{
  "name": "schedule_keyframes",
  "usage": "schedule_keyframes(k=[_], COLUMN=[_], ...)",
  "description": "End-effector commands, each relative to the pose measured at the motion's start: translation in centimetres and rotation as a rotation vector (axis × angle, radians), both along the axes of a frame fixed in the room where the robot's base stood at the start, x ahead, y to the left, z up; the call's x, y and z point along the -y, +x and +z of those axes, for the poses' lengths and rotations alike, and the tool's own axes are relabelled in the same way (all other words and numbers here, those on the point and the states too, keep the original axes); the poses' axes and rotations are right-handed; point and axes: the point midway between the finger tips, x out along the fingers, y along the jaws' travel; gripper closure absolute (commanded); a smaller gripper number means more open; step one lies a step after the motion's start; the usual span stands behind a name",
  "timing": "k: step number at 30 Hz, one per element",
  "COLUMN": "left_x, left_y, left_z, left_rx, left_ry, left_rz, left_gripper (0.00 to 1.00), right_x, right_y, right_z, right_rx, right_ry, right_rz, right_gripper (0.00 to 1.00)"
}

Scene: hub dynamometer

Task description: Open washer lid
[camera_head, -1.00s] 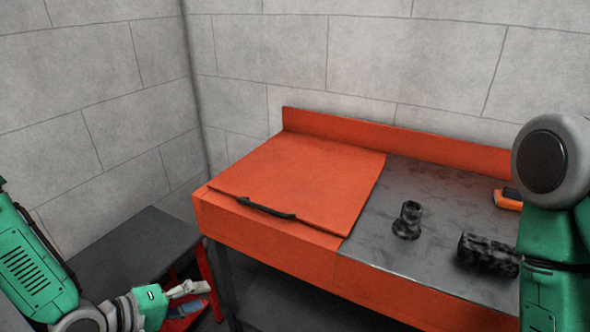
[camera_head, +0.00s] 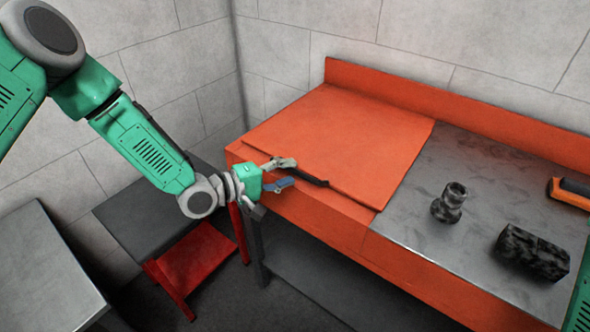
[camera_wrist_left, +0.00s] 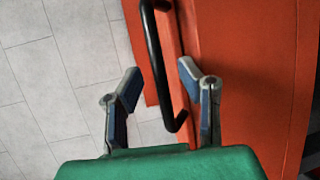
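The washer lid (camera_head: 345,135) is a flat orange panel, lying shut on the left part of the orange washer. A black bar handle (camera_head: 308,176) runs along its front edge. My left gripper (camera_head: 284,174) is at the left end of the handle. In the left wrist view my left gripper (camera_wrist_left: 158,82) is open, and the black handle (camera_wrist_left: 156,70) shows between and beyond its two fingers. No contact with the handle can be made out. Only a green piece of my right arm shows at the right edge; its gripper is out of view.
On the grey top right of the lid stand a dark fitting (camera_head: 449,203) and a dark cylinder (camera_head: 532,253) on its side. An orange-and-black object (camera_head: 571,192) lies farther right. A red stand (camera_head: 196,262) and grey tables are at left; the back wall is close.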

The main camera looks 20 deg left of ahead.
Motion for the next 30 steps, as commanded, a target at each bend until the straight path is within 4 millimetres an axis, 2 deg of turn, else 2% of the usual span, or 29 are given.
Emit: schedule_keyframes(k=[6,15,17,18,26,30], left_x=[1.3,1.5,1.5,1.5,1.4,1.9], left_y=[1.4,1.5,1.5,1.5,1.5,1.6], left_z=[-0.4,-0.3,-0.4,-0.4,-0.2,1.0], left_rx=[-0.001,0.000,-0.001,-0.001,-0.004,-0.021], left_ry=[0.001,0.002,0.001,0.001,0.002,0.008], left_rz=[0.000,0.001,0.001,0.001,0.001,0.001], left_gripper=[0.68,0.68,0.85,0.99,1.00,1.00], right_x=[0.0,0.0,0.0,0.0,0.0,0.0], right_y=[0.0,0.0,0.0,0.0,0.0,0.0], right_z=[0.1,0.1,0.1,0.1,0.2,0.9], right_rx=[0.000,0.000,0.000,0.000,0.000,0.000], right_ry=[0.000,0.000,0.000,0.000,0.000,0.000], right_rz=[0.001,0.000,0.000,0.000,0.000,0.000], right_gripper=[0.60,0.60,0.60,0.60,0.60,0.60])
